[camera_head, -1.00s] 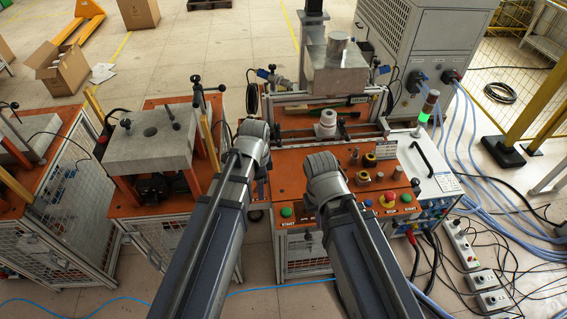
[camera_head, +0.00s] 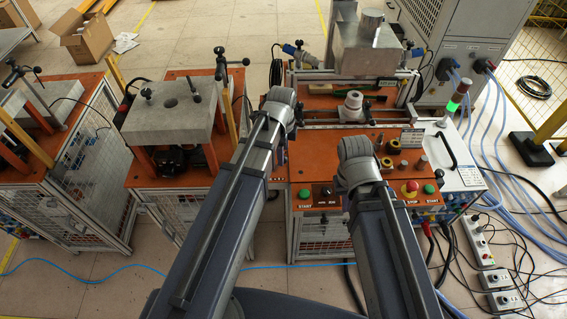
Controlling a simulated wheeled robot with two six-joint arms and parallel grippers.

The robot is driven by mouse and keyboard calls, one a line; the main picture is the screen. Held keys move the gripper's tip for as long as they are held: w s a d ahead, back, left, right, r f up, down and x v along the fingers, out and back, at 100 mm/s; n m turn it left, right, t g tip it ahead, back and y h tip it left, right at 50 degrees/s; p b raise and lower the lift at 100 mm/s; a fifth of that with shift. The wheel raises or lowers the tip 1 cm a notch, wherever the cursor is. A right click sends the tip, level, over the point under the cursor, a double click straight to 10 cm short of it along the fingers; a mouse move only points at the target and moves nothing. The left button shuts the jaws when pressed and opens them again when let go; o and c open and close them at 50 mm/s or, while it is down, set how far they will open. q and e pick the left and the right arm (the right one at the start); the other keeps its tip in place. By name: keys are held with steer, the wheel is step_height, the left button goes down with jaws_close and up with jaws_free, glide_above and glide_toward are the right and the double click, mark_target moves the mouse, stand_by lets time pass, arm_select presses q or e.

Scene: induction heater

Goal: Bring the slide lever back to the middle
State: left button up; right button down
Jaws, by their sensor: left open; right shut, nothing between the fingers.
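The orange-topped heater station (camera_head: 320,190) stands ahead of me. A pale, round-topped fitting (camera_head: 352,103) sits near the middle of its rail frame, with small dark parts beside it. I cannot tell for sure which part is the slide lever. My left gripper (camera_head: 296,112) is at the left end of the rail frame, mostly hidden by its wrist; it is open. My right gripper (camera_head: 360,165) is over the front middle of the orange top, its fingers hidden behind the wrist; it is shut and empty. Contact with the station cannot be made out.
Green START buttons (camera_head: 304,194) and a red stop button (camera_head: 410,187) line the station's front. A metal block (camera_head: 366,48) stands above the rails. A second orange station (camera_head: 170,118) is at left. A signal lamp (camera_head: 458,97) glows green at right. Cables cover the right floor.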

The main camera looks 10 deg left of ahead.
arm_select(q)
step_height(320, 180, down, 4)
steer(key=b, duration=0.3)
steer(key=shift+w+f, duration=0.15)
steer(key=shift+f, duration=0.1)
jaws_close()
stand_by(1.2)
